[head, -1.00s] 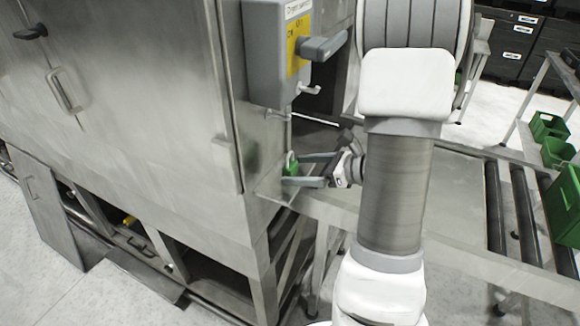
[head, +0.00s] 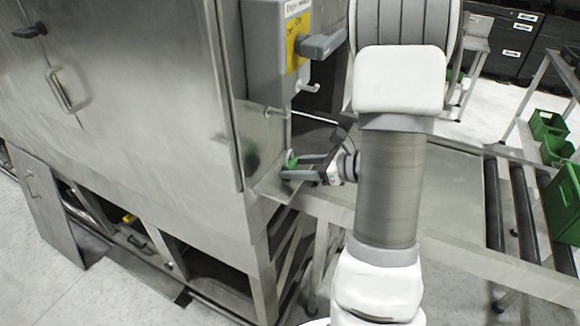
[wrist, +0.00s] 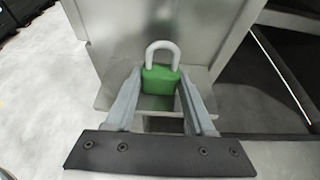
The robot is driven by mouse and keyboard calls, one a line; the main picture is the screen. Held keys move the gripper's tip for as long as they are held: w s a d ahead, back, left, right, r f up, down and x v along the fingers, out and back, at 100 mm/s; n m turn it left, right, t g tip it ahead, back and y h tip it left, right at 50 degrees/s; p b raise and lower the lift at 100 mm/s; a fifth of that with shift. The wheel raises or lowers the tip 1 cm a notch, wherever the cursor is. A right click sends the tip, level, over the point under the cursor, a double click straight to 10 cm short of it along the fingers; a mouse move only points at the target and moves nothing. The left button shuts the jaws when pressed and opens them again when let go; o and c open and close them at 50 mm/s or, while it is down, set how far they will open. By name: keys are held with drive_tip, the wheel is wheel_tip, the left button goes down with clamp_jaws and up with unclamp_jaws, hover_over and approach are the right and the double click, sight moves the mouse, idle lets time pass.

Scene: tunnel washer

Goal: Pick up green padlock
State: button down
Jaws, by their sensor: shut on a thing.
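The green padlock (wrist: 161,78) has a green body and a pale grey shackle that points up in the wrist view. It sits between the tips of my gripper's (wrist: 160,84) two grey fingers, which are shut on its sides. In the head view only a small green part of the padlock (head: 290,159) shows at the end of my gripper (head: 289,167), beside the steel cabinet's corner. A small metal ledge lies below and behind the padlock; I cannot tell whether they touch.
A large steel cabinet (head: 150,110) fills the left. A grey switch box (head: 275,50) with a protruding handle and a hook is above my gripper. A roller conveyor (head: 522,215) and green bins (head: 565,205) are at the right.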

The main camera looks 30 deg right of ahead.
drive_tip(key=shift+r, duration=0.2)
drive_tip(key=shift+r, duration=0.55)
drive_tip(key=r, duration=0.3)
drive_tip(key=shift+s+d+r, duration=0.2)
drive_tip(key=shift+s+d, duration=0.2)
drive_tip(key=a+r+b+v, duration=0.1)
drive_tip(key=v, duration=1.1)
drive_tip(key=shift+r, duration=0.4)
